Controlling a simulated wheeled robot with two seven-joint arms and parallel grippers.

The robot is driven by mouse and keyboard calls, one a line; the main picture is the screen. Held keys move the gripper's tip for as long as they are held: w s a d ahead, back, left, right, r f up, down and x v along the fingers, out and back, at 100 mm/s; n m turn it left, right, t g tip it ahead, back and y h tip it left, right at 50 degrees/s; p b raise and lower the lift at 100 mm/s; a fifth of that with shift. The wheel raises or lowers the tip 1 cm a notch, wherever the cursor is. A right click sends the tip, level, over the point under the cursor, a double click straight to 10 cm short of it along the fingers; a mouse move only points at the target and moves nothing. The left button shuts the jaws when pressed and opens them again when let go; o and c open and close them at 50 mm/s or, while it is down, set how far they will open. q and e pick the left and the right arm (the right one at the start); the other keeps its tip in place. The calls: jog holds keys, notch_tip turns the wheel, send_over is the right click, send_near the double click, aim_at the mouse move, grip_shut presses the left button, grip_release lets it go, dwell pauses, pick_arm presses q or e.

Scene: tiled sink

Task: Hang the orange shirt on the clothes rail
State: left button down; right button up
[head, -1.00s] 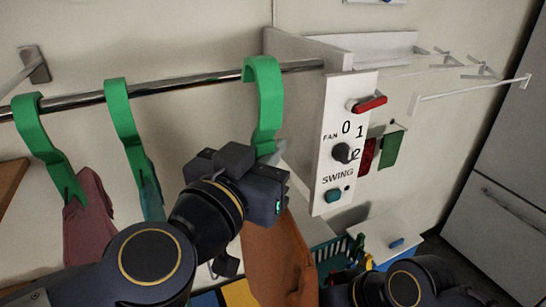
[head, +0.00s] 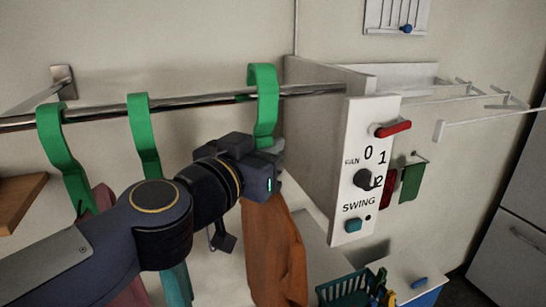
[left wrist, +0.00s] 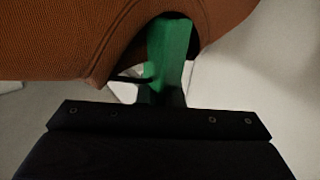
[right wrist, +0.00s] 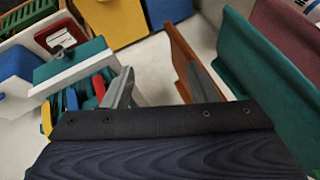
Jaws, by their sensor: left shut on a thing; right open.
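The orange shirt (head: 274,255) hangs from a green hanger (head: 266,100) at the right end of the metal rail (head: 200,98). The hanger's hook curves over the rail; I cannot tell whether its weight rests there. My left gripper (head: 275,160) is shut on the hanger's lower stem, just above the shirt. The left wrist view shows the green stem (left wrist: 168,55) at the jaws, with orange cloth (left wrist: 60,40) around it. My right gripper (right wrist: 160,85) is open, out of the head view. An orange-brown edge, probably the shirt (right wrist: 183,60), shows beyond and between its fingers.
Two green hangers (head: 143,130) carry a teal shirt (head: 176,285) and a maroon shirt (head: 105,200) to the left. A white panel with knobs (head: 362,180) closes off the rail's right end. A teal basket (head: 345,288) stands below. A wooden shelf (head: 20,200) is at far left.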

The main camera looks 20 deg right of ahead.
pick_arm(q)
jog(key=shift+w+a+f+b, duration=0.1)
jog(key=shift+w+f+b, duration=0.45)
jog(key=shift+w, duration=0.3)
jog(key=shift+w+d+f+b, duration=0.1)
jog(key=shift+w+f+b, duration=0.45)
jog(key=shift+w, duration=0.35)
jog(key=shift+w+a+f+b, duration=0.1)
jog(key=shift+w+f+b, duration=0.3)
jog(key=shift+w+b, duration=0.35)
jog(key=shift+w, duration=0.1)
jog(key=c, duration=1.5)
grip_release()
